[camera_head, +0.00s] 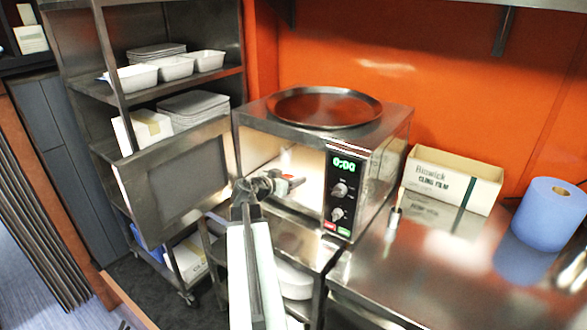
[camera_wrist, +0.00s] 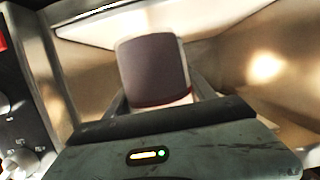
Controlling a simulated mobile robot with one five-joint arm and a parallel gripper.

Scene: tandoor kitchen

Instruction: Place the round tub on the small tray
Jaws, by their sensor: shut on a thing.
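My gripper (camera_head: 270,185) reaches through the open front of the microwave and is shut on a small round tub (camera_wrist: 153,65). In the wrist view the tub shows a dark grey-brown face, with a red band and a pale part below it, between the fingers (camera_wrist: 162,92). A round dark tray (camera_head: 325,105) lies on top of the microwave and looks empty. I cannot tell whether it is the small tray of the task.
The microwave (camera_head: 385,150) has its door (camera_head: 178,180) swung open to the left. A cling film box (camera_head: 452,182) and a blue roll (camera_head: 549,215) stand on the steel counter (camera_head: 400,270) at right. A shelf rack (camera_head: 85,90) with white tubs stands at left.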

